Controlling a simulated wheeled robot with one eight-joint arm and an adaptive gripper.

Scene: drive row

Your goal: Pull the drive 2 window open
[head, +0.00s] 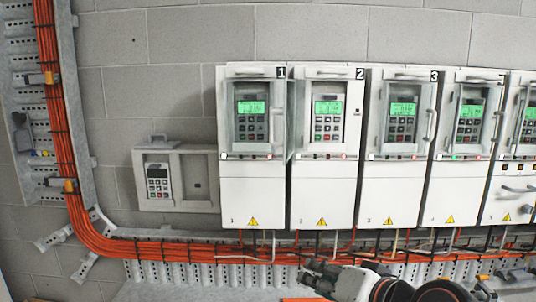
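Drive 2 (327,195) is a white cabinet in the row, with a black "2" at its top right. Its keypad and green display (328,108) look bright and uncovered. The drive 2 window (291,115) appears to be swung out on the left side, seen nearly edge-on as a narrow grey panel between drives 1 and 2. Its handle is not clear. My gripper (313,275) is dark and small at the bottom, below drive 2 and apart from it, pointing left. Its fingers are too small to tell open from shut. I see nothing held in it.
Drive 1 (253,195), drive 3 (394,195) and drive 4 (457,193) have windows over their keypads, with upright handles at the right. A grey box with a keypad (175,180) hangs at left. Orange cables (160,247) run below the row.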

